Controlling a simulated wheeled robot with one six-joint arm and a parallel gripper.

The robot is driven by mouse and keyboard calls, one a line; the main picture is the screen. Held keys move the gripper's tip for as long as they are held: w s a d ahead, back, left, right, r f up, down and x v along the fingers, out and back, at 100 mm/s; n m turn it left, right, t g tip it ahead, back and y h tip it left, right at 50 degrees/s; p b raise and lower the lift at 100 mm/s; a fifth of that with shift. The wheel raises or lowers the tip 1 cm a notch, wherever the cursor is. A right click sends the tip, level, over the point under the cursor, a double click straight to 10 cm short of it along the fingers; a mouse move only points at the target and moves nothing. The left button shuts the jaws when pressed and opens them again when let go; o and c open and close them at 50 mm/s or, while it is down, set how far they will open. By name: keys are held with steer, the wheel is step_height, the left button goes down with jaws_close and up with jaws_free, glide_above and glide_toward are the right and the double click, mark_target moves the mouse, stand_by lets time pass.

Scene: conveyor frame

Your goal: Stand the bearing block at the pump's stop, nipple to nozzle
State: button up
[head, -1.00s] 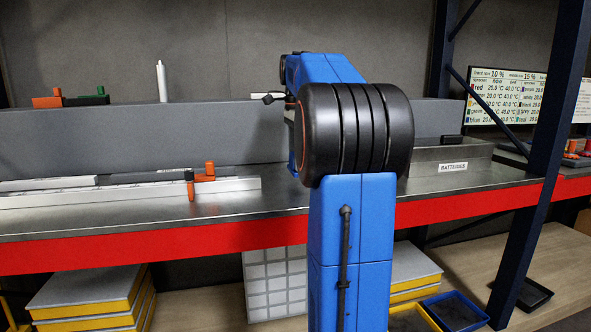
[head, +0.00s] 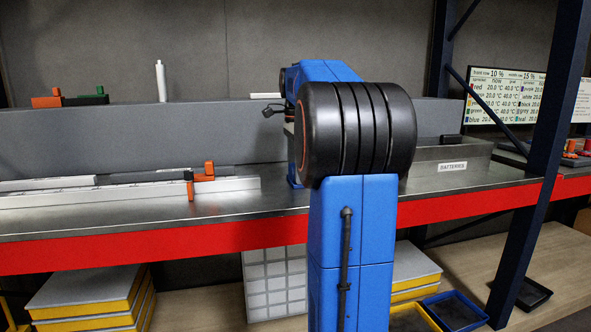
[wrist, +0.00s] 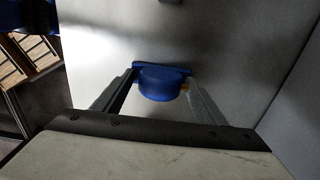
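In the wrist view a blue block (wrist: 160,84) with a rounded body and a wider flange, which I take for the bearing block, sits between the fingertips of my gripper (wrist: 161,77). The fingers meet the flange ends, so the gripper looks shut on it. A small yellow bit, possibly the nipple, shows at its right side, beside the right finger. A pale grey surface fills the view behind the block. In the head view my arm hides the gripper and block. I cannot make out the pump, its stop or its nozzle for certain.
A steel bench (head: 272,207) with a red front edge crosses the head view. White rails (head: 110,192) with orange-and-black pieces (head: 204,171) lie at left. A grey ledge (head: 100,135) stands behind them. A box labelled BATTERIES (head: 425,173) and a dark blue post (head: 540,150) stand right.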

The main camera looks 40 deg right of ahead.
step_height(320, 180, up, 12)
steer(key=shift+f, duration=0.15)
steer(key=o, duration=0.4)
steer(key=shift+r, duration=0.25)
steer(key=o, duration=0.5)
steer(key=r, duration=0.4)
steer(key=shift+w+d, duration=0.1)
steer(key=shift+d, duration=0.15)
step_height(320, 180, down, 12)
steer(key=shift+r, duration=0.1)
steer(key=shift+a+f, duration=0.15)
steer(key=shift+f, duration=1.2)
steer(key=shift+a+f, duration=0.1)
steer(key=shift+f, duration=1.25)
